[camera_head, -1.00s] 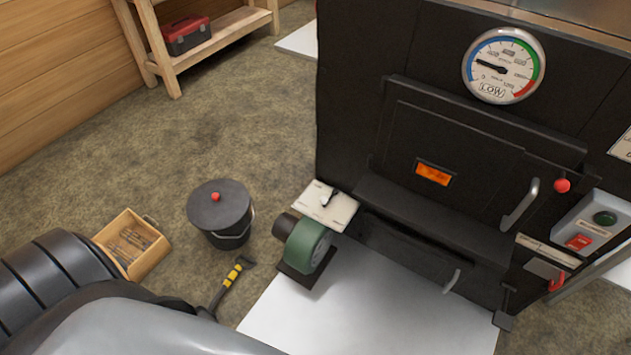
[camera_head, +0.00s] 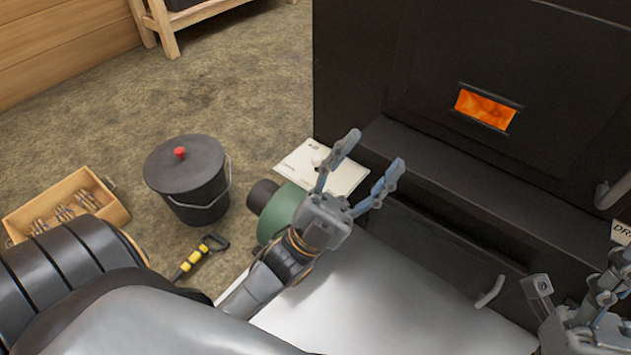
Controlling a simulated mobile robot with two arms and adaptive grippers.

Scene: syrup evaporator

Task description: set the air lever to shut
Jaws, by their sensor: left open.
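The air lever's white plate (camera_head: 297,160) sticks out at the lower left corner of the black evaporator. A pale knob (camera_head: 319,159) shows on it, partly behind a finger of my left gripper; the lever's setting cannot be read. The green blower (camera_head: 285,213) is below the plate, partly covered by my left gripper. My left gripper (camera_head: 371,161) is open and empty, its fingers pointing up and right, one across the plate in the picture. I cannot tell whether it touches. Part of my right gripper (camera_head: 590,300) shows at the lower right; its fingertips are unclear.
The black evaporator front (camera_head: 400,60) has a glowing window (camera_head: 486,109) and a lower door handle (camera_head: 491,292). A lidded black bucket (camera_head: 190,180), a wooden crate (camera_head: 62,200) and a yellow-black tool (camera_head: 198,258) are on the floor at left. A white floor sheet (camera_head: 375,305) lies below.

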